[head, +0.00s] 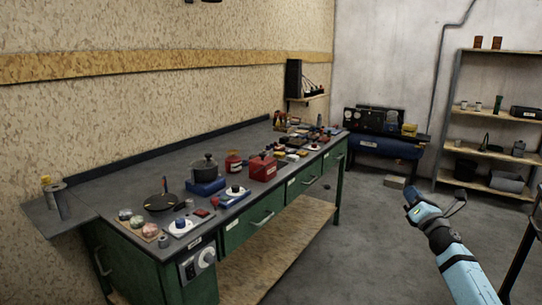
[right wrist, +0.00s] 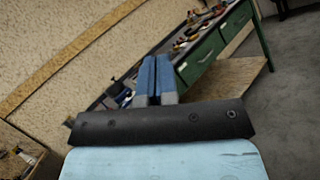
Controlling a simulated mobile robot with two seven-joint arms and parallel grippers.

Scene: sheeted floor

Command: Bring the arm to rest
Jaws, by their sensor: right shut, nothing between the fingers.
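My right arm (head: 466,268) comes in from the lower right in the head view, light blue with dark joints. Its gripper (head: 411,194) is raised over the open floor, to the right of the workbench and clear of it. In the right wrist view the two blue fingers (right wrist: 156,75) lie side by side, shut, with nothing held. My left gripper is not in view.
A green workbench (head: 232,231) with a grey top runs along the left wall, covered with pots, a red box (head: 262,167) and many small items. A compressor (head: 385,147) and a shelf rack (head: 500,118) stand at the back. The floor (head: 365,240) between is mostly clear.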

